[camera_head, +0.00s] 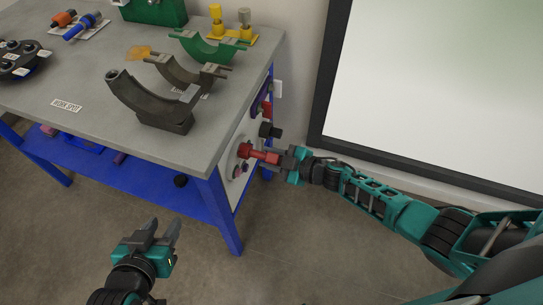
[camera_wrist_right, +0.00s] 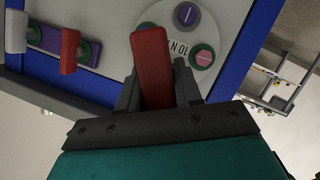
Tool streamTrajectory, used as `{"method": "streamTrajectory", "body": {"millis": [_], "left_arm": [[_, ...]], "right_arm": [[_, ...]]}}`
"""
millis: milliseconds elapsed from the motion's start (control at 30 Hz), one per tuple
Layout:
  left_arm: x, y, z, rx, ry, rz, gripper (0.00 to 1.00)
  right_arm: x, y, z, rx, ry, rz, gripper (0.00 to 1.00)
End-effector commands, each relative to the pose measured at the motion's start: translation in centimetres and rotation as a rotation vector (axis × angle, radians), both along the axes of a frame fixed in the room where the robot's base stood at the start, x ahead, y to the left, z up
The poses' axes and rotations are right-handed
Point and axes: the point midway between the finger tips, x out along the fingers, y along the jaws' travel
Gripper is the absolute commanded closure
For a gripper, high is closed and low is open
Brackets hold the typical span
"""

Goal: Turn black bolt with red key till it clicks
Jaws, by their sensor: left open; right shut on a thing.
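The red key (camera_head: 262,155) is at the white round panel (camera_head: 236,160) on the side of the blue-framed cart. My right gripper (camera_head: 284,160) is shut on the red key, reaching in from the right. In the right wrist view the red key (camera_wrist_right: 152,65) stands between the fingers of my right gripper (camera_wrist_right: 158,90), over the white panel. The key's far end and any bolt under it are hidden, and I cannot make out the black bolt. My left gripper (camera_head: 162,232) is open and empty above the floor, in front of the cart.
The grey tabletop (camera_head: 60,85) holds dark and green curved clamps. A black knob (camera_head: 269,130) sticks out near the key.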

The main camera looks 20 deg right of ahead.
Motion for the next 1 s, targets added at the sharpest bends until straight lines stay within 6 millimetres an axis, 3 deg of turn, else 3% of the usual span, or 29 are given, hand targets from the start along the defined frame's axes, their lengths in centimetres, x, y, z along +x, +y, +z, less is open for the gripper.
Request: {"method": "streamTrajectory", "body": {"millis": [333, 1000], "left_arm": [[0.0, 0.0, 0.3, 0.0, 0.0, 0.0, 0.57], [0.0, 0.0, 1.7, 0.0, 0.0, 0.0, 0.57]], "right_arm": [[0.1, 0.1, 0.2, 0.014, 0.016, 0.001, 1.0], [-0.1, 0.1, 0.0, 0.148, 0.215, 0.001, 1.0]]}}
